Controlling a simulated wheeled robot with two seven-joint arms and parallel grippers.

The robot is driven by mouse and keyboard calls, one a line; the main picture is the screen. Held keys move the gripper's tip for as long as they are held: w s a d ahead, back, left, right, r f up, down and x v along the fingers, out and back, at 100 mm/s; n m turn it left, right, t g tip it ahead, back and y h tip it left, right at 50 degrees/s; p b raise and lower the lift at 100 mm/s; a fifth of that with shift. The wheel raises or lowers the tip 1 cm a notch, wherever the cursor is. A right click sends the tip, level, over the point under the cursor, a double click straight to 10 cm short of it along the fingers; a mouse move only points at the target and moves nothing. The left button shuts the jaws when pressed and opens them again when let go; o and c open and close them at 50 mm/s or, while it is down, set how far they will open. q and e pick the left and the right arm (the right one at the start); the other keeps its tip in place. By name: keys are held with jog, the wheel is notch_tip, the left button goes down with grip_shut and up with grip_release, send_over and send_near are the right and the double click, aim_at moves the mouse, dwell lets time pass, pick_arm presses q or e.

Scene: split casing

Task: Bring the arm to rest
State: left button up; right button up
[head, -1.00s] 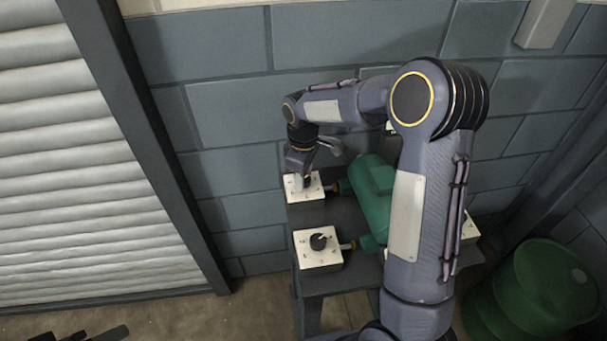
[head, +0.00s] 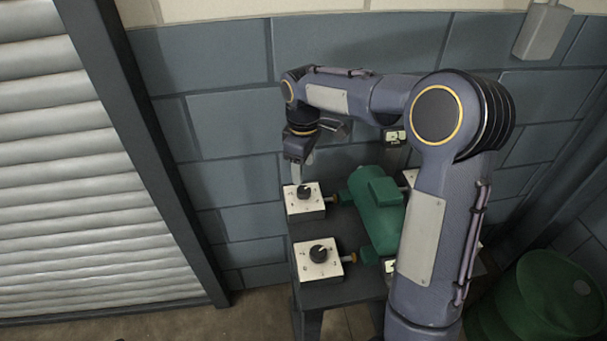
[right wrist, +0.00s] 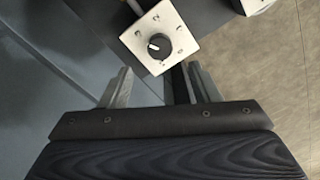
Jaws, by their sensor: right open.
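My right arm (head: 425,240) reaches up and over the bench from the lower right in the head view. Its gripper (head: 303,172) points down just above the far-left white dial box (head: 304,208). In the right wrist view the gripper (right wrist: 155,88) has its two fingers apart, with nothing between them. The black knob (right wrist: 160,46) of the white box shows beyond the fingertips, clear of them. My left gripper is not in view.
A green casing (head: 382,210) sits on the dark bench (head: 312,294), joined to the dial boxes. A second dial box (head: 318,258) stands nearer. A green barrel (head: 545,300) stands at right, a shutter (head: 80,180) at left, a block wall (head: 220,120) behind.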

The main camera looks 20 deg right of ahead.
jog(key=shift+r, duration=0.15)
dwell(0.3)
jog(key=shift+s+d+r, duration=0.1)
jog(key=shift+s+r, duration=0.15)
jog(key=shift+s, duration=0.05)
jog(key=s+r+m+t+y, duration=0.2)
jog(key=s+r+m, duration=0.25)
jog(key=s, duration=0.75)
jog(key=s+a+f+m+t+y, duration=0.1)
jog(key=s+a+m, duration=0.1)
jog(key=s, duration=0.5)
jog(key=s+a+f+m+t, duration=0.1)
jog(key=s+a+m+t, duration=0.1)
jog(key=s+m, duration=0.2)
jog(key=s, duration=0.3)
jog(key=shift+s+f+t+y, duration=0.25)
jog(key=shift+t+y, duration=0.05)
jog(key=shift+y, duration=0.1)
